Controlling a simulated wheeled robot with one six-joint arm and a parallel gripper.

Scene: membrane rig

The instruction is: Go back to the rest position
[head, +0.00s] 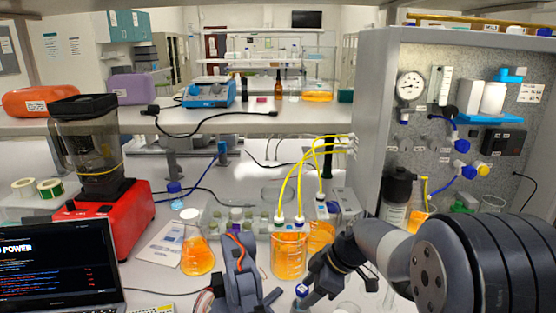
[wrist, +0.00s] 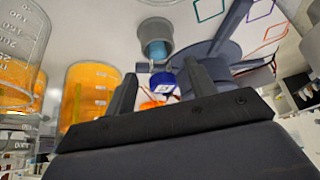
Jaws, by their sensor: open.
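My gripper (head: 312,284) hangs low over the bench at the front centre, right of the orange-filled beaker (head: 289,255). In the wrist view my gripper (wrist: 160,92) has its two dark fingers apart. A small blue-capped item (head: 302,291) is close to the fingertips. In the wrist view a blue cap (wrist: 163,83) shows in the gap between the fingers, with an orange part below it. I cannot tell whether the fingers touch it. My arm reaches in from the right.
Yellow tubes (head: 284,180) arch from the beakers to the rig panel (head: 440,135) on the right. An orange flask (head: 197,250), a red blender (head: 110,215) and a laptop (head: 58,265) stand to the left. A shelf (head: 330,120) crosses above the bench.

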